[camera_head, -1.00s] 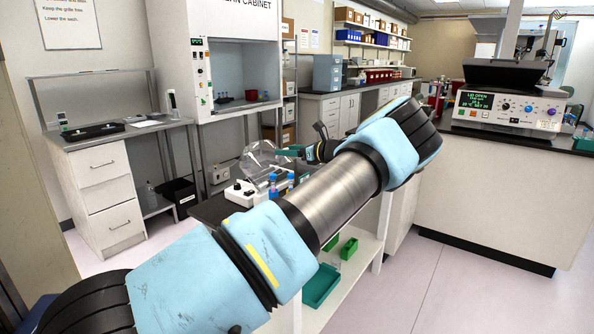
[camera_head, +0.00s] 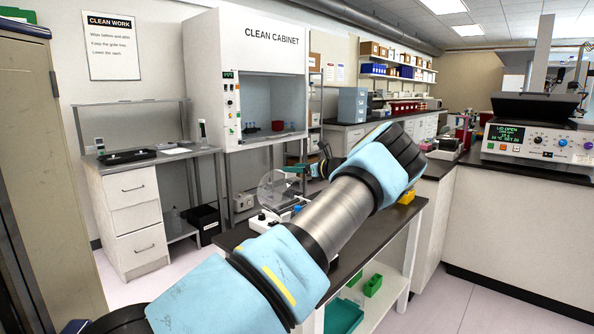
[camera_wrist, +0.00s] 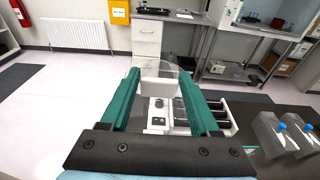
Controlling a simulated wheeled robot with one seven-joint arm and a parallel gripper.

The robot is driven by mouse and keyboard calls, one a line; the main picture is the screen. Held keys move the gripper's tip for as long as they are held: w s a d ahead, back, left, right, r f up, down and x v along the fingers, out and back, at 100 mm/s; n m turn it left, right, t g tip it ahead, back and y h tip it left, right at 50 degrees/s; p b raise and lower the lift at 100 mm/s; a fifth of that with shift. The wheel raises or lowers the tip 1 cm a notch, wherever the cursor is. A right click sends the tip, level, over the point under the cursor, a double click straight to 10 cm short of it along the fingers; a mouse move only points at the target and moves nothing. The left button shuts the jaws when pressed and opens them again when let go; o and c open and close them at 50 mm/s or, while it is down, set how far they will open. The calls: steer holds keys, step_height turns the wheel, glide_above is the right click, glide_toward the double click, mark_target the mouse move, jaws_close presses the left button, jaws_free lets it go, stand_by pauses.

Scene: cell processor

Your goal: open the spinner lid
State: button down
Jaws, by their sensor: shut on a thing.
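The spinner is a small white unit (camera_head: 266,222) on the dark bench, partly hidden by my arm in the head view; it also shows in the wrist view (camera_wrist: 158,118) between my fingers. Its clear, rounded lid (camera_head: 275,192) stands raised and tilted in the head view. In the wrist view the lid (camera_wrist: 172,74) shows at the fingertips. My gripper (camera_head: 292,170) has teal fingers, set wide apart in the wrist view (camera_wrist: 160,76), and is shut on the lid. The exact contact is hard to see.
Clear blue-capped bottles (camera_wrist: 285,130) stand on the bench at right in the wrist view. A larger machine (camera_head: 538,140) at right has a raised black lid and a display reading "LID OPEN". Drawers (camera_head: 130,220) and a clean cabinet (camera_head: 262,60) stand behind. Floor at left is clear.

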steer(key=shift+w+r, duration=0.1)
steer(key=shift+r, duration=0.3)
steer(key=c, duration=0.5)
jaws_free()
steer(key=o, duration=0.4)
steer(key=shift+f, duration=0.25)
steer(key=shift+d, duration=0.1)
steer(key=shift+b+v, duration=2)
steer(key=shift+v, duration=3.4)
